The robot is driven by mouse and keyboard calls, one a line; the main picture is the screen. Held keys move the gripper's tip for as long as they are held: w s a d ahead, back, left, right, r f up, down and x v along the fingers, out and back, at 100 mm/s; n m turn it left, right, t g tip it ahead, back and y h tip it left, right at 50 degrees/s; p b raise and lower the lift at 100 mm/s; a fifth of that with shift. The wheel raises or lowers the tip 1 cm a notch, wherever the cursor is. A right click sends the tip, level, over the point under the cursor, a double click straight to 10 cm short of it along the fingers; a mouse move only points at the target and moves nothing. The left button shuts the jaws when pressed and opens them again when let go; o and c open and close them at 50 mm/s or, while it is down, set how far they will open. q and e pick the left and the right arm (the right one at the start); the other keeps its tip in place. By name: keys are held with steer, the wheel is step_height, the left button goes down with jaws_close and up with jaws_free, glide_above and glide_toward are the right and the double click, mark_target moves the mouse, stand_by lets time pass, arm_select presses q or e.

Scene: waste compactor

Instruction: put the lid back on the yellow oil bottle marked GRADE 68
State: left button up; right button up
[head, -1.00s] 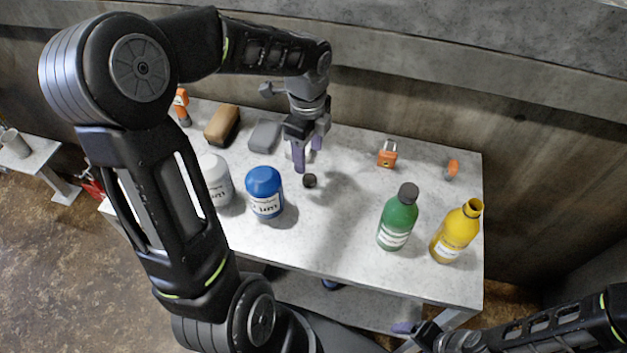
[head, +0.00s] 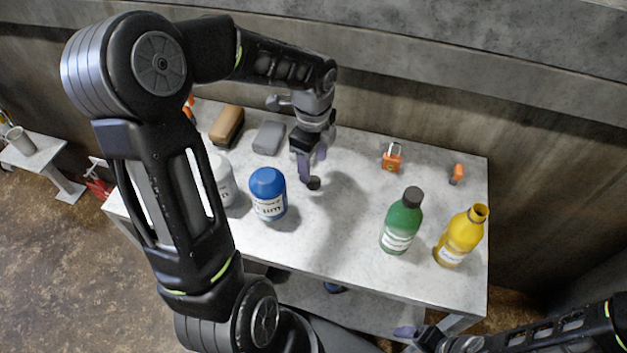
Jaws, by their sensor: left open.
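The yellow bottle (head: 460,238) stands upright at the right end of the table, with an uncapped mouth and a white label too small to read. A small dark lid (head: 314,183) lies on the table near its middle. My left gripper (head: 310,171) is open, pointing down, with its purple fingertips right at the lid. I cannot tell whether they touch it. My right gripper (head: 408,335) is low at the bottom edge, in front of the table and far from the bottle. Its jaws are too hidden to judge.
A green bottle (head: 401,222) with a dark cap stands just left of the yellow one. A blue jar (head: 267,194) and a white jar (head: 223,182) stand left of the lid. An orange padlock (head: 392,158), a grey block (head: 269,137) and a brown block (head: 227,124) lie farther back.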

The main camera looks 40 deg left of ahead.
mark_target(312, 180)
arm_select(q)
steer(key=shift+s+f, duration=0.1)
steer(key=shift+f, duration=2.55)
steer(key=shift+c, duration=0.5)
jaws_close()
